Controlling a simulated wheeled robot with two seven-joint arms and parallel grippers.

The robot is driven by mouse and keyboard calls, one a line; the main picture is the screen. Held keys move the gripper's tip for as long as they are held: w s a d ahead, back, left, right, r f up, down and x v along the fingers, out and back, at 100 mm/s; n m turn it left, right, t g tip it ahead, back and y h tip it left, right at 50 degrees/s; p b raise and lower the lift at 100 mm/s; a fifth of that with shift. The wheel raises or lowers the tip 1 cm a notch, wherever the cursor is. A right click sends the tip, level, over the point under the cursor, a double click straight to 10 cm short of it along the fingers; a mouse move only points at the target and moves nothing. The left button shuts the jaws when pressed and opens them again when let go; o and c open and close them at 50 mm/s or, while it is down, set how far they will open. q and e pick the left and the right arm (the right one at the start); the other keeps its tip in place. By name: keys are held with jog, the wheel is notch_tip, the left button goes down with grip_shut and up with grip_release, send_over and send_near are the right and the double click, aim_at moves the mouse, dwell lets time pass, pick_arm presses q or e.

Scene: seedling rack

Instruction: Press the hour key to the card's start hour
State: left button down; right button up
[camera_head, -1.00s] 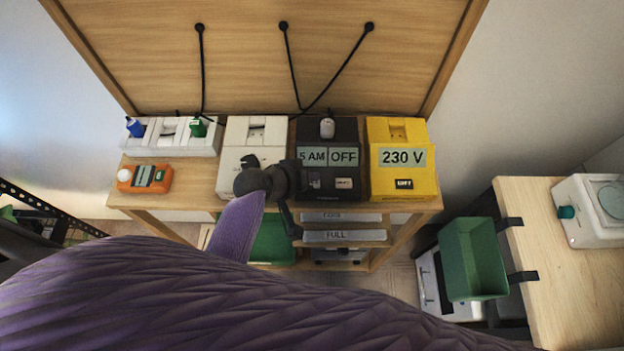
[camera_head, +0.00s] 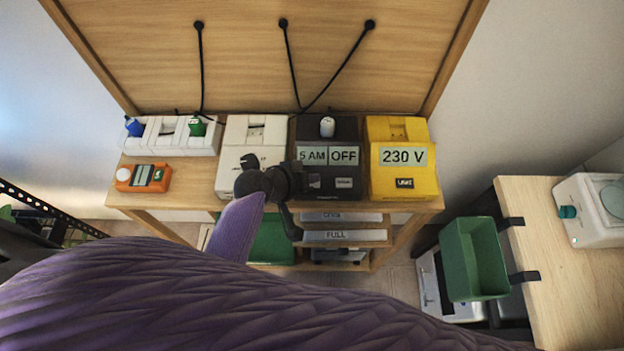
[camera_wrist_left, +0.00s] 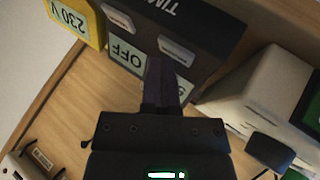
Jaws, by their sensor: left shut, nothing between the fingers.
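The black timer (camera_head: 327,131) stands on the bench between a white box and a yellow box. Its left display (camera_head: 312,156) reads 5 AM and its right display (camera_head: 344,156) reads OFF. My left gripper (camera_head: 301,180) is shut and empty at the timer's lower left front. In the left wrist view, its shut fingers (camera_wrist_left: 161,82) cover most of the 5 AM display and end close to the pale hour key (camera_wrist_left: 176,51). I cannot tell whether they touch. The other key (camera_wrist_left: 118,18) is clear. No readable card shows. My right gripper is not in view.
The yellow box (camera_head: 403,178) reads 230 V. A white box (camera_head: 254,133) stands left of the timer, partly behind my gripper. A power strip (camera_head: 165,136) and an orange device (camera_head: 143,178) are further left. A green bin (camera_head: 473,258) hangs at the right table.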

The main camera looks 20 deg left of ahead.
pick_arm(q)
jog(key=shift+f, duration=0.35)
dwell(0.4)
jog(key=shift+r, duration=0.1)
jog(key=shift+r+p, duration=0.55)
jog(key=shift+r, duration=0.15)
notch_tip(320, 180, up, 5)
jog(key=p, duration=0.5)
jog(key=shift+r, duration=0.1)
dwell(0.6)
